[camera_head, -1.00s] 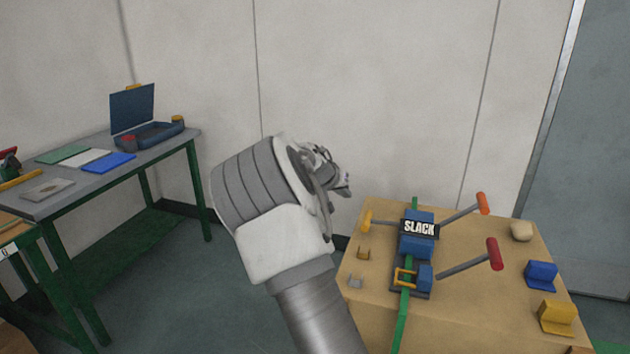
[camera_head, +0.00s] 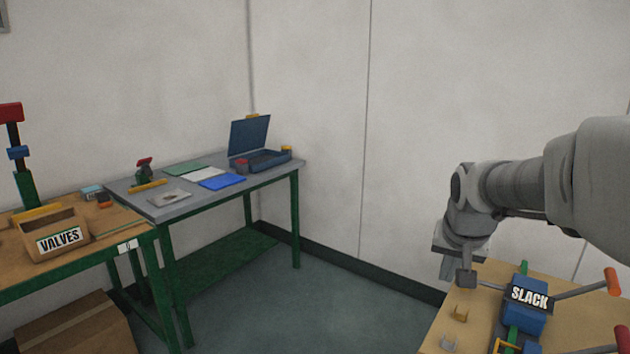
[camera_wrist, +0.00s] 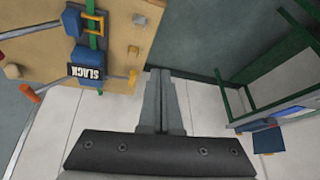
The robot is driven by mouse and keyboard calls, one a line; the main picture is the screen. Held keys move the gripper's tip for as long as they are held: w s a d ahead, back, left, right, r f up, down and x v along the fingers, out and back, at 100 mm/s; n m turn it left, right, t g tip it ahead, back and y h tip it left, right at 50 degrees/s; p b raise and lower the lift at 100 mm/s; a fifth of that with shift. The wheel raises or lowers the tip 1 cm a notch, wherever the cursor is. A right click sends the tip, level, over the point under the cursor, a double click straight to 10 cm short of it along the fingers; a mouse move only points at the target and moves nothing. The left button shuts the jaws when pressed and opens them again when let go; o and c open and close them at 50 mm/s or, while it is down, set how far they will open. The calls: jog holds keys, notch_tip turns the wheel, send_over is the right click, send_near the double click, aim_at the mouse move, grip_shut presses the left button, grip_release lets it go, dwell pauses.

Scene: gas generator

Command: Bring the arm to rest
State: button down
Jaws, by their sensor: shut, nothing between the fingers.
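My gripper (camera_head: 466,276) hangs at the right in the head view, at the end of my bent arm, close to the left edge of the wooden table. In the wrist view my gripper's fingers (camera_wrist: 161,78) are together with nothing between them. No object is held. In the wrist view the fingers lie between the wooden table and the green-legged table, over the floor and wall.
The wooden table (camera_head: 468,325) carries a blue device with a SLACK label (camera_head: 530,297) and long handles. A grey table (camera_head: 180,208) with an open blue case (camera_head: 262,158) stands left. A VALVES box (camera_head: 60,240) is far left. Floor (camera_head: 340,310) between is clear.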

jog(key=s+a+n+y, duration=0.15)
jog(key=s+a, duration=0.35)
jog(key=s, duration=0.6)
jog(key=s+a+n, duration=0.3)
jog(key=s+a, duration=0.2)
jog(key=s, duration=0.6)
notch_tip(320, 180, up, 14)
jog(key=p, duration=1.4)
jog(key=shift+w+d+r, duration=0.15)
jog(key=shift+w+d, duration=0.05)
jog(key=shift+w, duration=0.1)
